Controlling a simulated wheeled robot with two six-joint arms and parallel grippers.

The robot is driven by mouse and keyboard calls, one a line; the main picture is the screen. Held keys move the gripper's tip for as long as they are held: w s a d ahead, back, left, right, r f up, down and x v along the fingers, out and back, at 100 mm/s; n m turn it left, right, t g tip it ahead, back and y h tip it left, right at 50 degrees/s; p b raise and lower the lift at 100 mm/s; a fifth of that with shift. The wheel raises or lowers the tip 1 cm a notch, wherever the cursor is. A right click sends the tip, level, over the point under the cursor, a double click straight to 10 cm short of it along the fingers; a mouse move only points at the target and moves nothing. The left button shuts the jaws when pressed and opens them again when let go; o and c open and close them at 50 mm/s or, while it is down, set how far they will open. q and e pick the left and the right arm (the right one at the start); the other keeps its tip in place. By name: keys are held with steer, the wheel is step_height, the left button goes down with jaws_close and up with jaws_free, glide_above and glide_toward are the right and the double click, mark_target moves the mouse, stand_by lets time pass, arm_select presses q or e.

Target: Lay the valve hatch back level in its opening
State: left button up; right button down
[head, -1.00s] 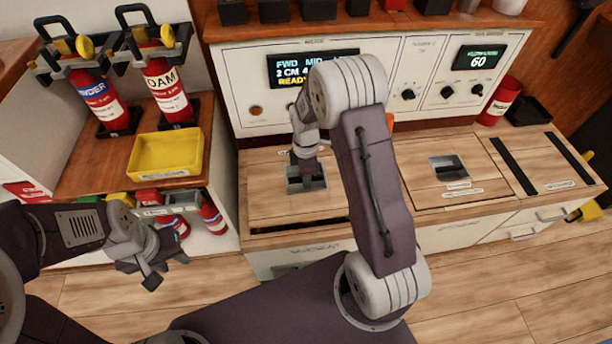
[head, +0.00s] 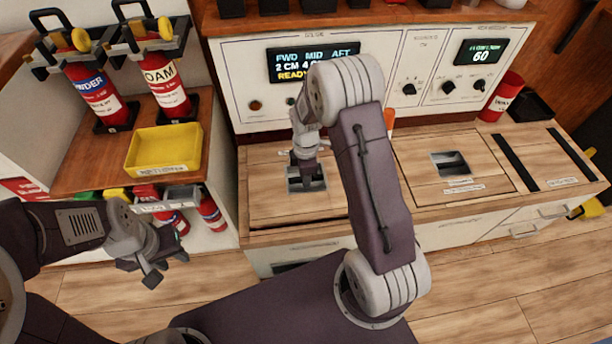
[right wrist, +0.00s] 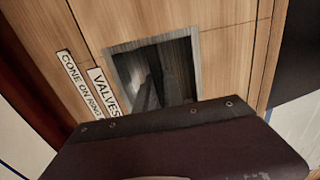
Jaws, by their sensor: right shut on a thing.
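The valve hatch (head: 268,204) is a light wooden panel at the left of the counter, with a metal-lined grip recess. It looks level or nearly so in the counter top, with a thin dark line at its front edge. My right gripper (head: 307,182) reaches down into the recess and is shut on the hatch's grip there. In the right wrist view the hatch (right wrist: 225,55) shows a "VALVES" label beside the recess; the fingers inside are dark and partly hidden. My left gripper (head: 165,266) hangs empty and open, left of the counter.
A second hatch (head: 480,172) with its own recess lies to the right. A control panel (head: 425,75) with displays and knobs stands behind. A yellow tray (head: 163,168) and two red extinguishers (head: 168,92) are on the left shelf. A red can (head: 503,97) stands back right.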

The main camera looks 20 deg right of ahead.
steer(key=shift+f+b, duration=0.55)
steer(key=shift+f, duration=0.55)
steer(key=c, duration=1.4)
jaws_free()
steer(key=shift+o, duration=0.2)
step_height(320, 180, up, 9)
steer(key=p, duration=0.5)
steer(key=shift+r, duration=0.1)
